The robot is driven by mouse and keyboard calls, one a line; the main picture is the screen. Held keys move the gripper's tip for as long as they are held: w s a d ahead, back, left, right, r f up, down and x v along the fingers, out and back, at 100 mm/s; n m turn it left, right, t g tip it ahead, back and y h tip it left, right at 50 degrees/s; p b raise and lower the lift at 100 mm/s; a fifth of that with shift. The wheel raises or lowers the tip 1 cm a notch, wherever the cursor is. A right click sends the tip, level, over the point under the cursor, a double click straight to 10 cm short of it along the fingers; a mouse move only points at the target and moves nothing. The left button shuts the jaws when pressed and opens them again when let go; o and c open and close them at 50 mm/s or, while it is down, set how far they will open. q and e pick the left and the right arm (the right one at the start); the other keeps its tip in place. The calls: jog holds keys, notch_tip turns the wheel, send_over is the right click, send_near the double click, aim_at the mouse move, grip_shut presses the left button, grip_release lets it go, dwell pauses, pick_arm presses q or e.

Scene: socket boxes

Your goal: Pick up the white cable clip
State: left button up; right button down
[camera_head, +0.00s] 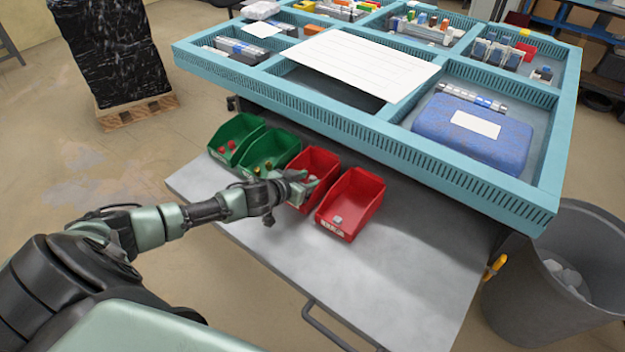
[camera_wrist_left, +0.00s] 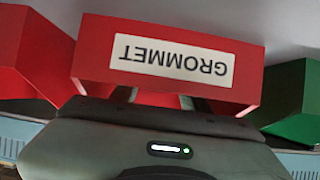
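My left gripper (camera_head: 303,182) reaches in from the left over the left red bin (camera_head: 327,163). Its two fingers look apart, and I see nothing between them; the fingertips partly cover the bin's contents. In the left wrist view this bin (camera_wrist_left: 90,50) carries an upside-down label reading GROMMET, and its inside is hidden. My right gripper is not in view.
Two green bins (camera_head: 222,128) with small red and yellow parts stand left of the red bins on a grey shelf (camera_head: 400,262). A teal compartment tray (camera_head: 470,180) overhangs behind them. The shelf front is clear. A grey waste bin (camera_head: 525,305) stands at the right.

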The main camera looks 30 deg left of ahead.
pick_arm(q)
grip_shut()
